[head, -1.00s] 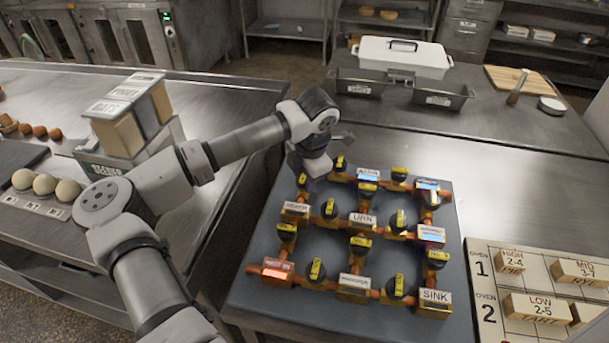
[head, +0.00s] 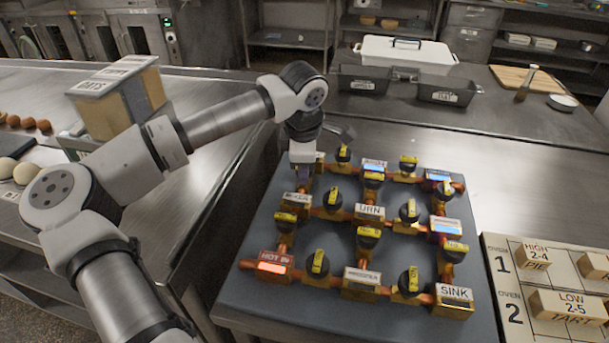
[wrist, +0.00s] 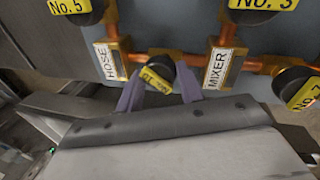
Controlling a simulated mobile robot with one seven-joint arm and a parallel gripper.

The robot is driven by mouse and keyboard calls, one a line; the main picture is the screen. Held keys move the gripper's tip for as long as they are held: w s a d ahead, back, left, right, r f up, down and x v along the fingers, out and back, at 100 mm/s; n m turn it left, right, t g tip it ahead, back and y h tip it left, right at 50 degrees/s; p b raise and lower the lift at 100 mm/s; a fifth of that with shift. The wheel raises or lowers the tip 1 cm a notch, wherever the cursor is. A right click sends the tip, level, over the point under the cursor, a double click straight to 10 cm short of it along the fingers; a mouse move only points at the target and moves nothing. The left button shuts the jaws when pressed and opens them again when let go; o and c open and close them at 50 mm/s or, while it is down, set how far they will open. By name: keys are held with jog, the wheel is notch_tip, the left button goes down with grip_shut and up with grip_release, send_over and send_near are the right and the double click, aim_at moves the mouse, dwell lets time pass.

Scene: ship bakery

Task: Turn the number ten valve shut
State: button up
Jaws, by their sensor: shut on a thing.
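The valve board (head: 235,297) is a dark slab with copper pipes, labelled boxes and black knobs with yellow number tags. My gripper (head: 303,178) is at its back left corner. In the wrist view, its two purple-grey fingers stand on either side of a black valve knob (wrist: 157,75), shut on it. That knob is on the pipe between the HOSE box (wrist: 110,62) and the MIXER box (wrist: 217,68). Its yellow tag is tilted and partly hidden, so I cannot read its number surely. The knobs No. 5 (wrist: 72,8), No. 3 (wrist: 262,5) and No. 7 (wrist: 300,90) are around it.
A SINK box (head: 453,297) and a red-lit box (head: 274,264) are at the board's front. An oven chart (head: 500,290) with wooden blocks lies right of it. Black pans (head: 447,91) and a white container (head: 408,55) stand behind. Bare steel counter lies between.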

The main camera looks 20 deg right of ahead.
jog(key=m+b, duration=0.2)
jog(key=m, duration=0.3)
jog(key=shift+w+m+g+h, duration=0.1)
jog(key=shift+m+g+h, duration=0.2)
jog(key=shift+g+h, duration=0.1)
jog(key=m+g+b, duration=0.1)
jog(key=m, duration=0.4)
jog(key=shift+m+h, duration=0.3)
jog(key=o, duration=1)
jog(key=shift+a, duration=0.1)
jog(key=shift+a+r, duration=0.15)
jog(key=shift+r, duration=0.45)
jog(key=b+v, duration=0.1)
jog(key=v, duration=1.1)
jog(key=shift+r, duration=0.3)
